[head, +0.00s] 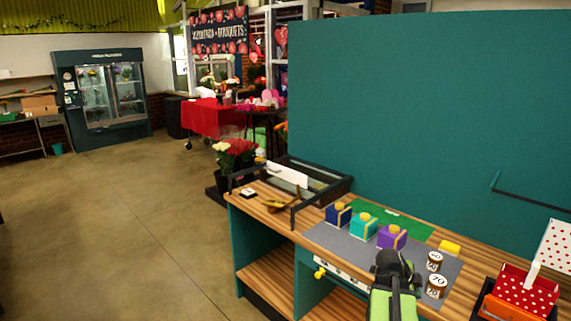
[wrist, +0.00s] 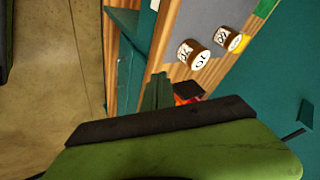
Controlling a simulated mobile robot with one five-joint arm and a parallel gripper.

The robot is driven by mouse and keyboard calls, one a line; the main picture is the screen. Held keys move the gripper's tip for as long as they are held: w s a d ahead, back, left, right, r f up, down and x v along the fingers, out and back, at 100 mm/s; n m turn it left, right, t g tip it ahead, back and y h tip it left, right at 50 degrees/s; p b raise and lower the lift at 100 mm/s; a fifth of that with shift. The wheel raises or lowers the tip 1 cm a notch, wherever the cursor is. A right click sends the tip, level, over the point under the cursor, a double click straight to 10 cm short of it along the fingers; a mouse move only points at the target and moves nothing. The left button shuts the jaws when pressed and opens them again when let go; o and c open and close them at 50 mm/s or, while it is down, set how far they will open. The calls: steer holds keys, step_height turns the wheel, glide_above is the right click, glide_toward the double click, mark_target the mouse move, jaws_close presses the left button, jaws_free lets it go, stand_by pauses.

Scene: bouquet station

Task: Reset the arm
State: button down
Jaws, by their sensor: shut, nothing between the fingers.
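My arm reaches in from the bottom of the head view, and my gripper (head: 396,262) is at the front edge of the wooden counter (head: 282,219). In the wrist view my gripper (wrist: 178,92) points toward the counter, and its fingers are partly hidden behind a dark part of my own arm. The gripper is shut with nothing held. Two brown jars with white labels, a farther jar (head: 434,262) and a nearer jar (head: 436,287), stand just right of it on the grey mat (head: 329,236).
A blue box (head: 338,215), a teal box (head: 363,226) and a purple box (head: 391,238) stand on the mat. A yellow block (head: 450,247) lies behind the jars. A red dotted box (head: 527,293) is at right. Open floor (head: 130,220) lies left.

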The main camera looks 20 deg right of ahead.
steer(key=w+a+f+n+t+y+b, duration=0.1)
steer(key=w+a+f+n, duration=0.15)
steer(key=w+a, duration=0.6)
steer(key=w+a+f+n+t+y, duration=0.1)
steer(key=w+a+n+y, duration=0.2)
steer(key=a, duration=1)
steer(key=w+a+f+n+t+b, duration=0.15)
steer(key=w+a+n, duration=0.4)
steer(key=a, duration=0.55)
steer(key=s+a+f+n+g+y, duration=0.1)
steer(key=s+a+n+y, duration=0.1)
steer(key=a+n, duration=0.6)
steer(key=s+a+f+n+g+y, duration=0.1)
steer(key=s+a+n+g, duration=0.1)
steer(key=a+n, duration=0.6)
steer(key=shift+s+a+f+y, duration=0.4)
steer(key=shift+s+a, duration=0.15)
steer(key=shift+a, duration=0.45)
